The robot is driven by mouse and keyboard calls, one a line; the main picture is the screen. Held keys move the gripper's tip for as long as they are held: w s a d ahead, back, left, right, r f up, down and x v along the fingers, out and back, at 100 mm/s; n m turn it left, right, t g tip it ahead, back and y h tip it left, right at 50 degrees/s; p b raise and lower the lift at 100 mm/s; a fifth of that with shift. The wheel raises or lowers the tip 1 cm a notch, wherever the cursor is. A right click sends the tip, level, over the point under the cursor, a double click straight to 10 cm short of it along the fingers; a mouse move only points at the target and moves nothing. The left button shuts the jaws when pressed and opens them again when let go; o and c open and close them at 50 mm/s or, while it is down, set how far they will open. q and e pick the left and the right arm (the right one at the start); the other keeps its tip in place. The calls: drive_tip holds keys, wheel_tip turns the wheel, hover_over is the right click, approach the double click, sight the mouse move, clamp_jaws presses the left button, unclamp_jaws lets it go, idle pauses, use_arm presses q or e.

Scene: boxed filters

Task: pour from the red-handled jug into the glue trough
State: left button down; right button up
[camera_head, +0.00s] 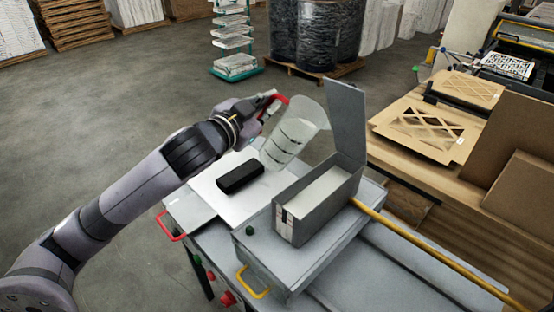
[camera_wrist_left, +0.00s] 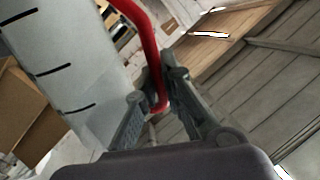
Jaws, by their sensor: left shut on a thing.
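The red-handled jug (camera_head: 297,132) is clear with dark level marks. It is held in the air, tilted with its wide end up and to the right. My left gripper (camera_head: 268,104) is shut on its red handle (camera_wrist_left: 148,45); the fingers (camera_wrist_left: 160,110) close around the handle in the left wrist view. The jug's wall (camera_wrist_left: 65,65) fills the left of that view. I cannot make out any liquid or stream. The glue trough (camera_head: 328,212) is a grey box with a pale inside and a raised lid, below and right of the jug. My right gripper is not in view.
A black block (camera_head: 240,176) lies on the pale plate left of the trough. The trough's upright lid (camera_head: 345,120) stands close to the jug's right. A yellow bar (camera_head: 430,250) runs right from the trough. A bench with cut cardboard (camera_head: 420,130) is at the right.

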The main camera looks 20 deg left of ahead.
use_arm(q)
drive_tip(key=shift+d+r+m+p, duration=0.2)
drive_tip(key=shift+r+m+p, duration=0.2)
drive_tip(key=shift+m+p, duration=0.45)
idle(1.8)
drive_tip(key=shift+d+m+y+p, duration=0.35)
drive_tip(key=shift+m+p, duration=0.1)
drive_tip(key=shift+p, duration=0.5)
idle(1.4)
drive_tip(key=shift+d+f+m+p, duration=0.2)
drive_tip(key=shift+d+m+p, duration=0.15)
drive_tip(key=shift+m+p, duration=0.3)
idle(2.3)
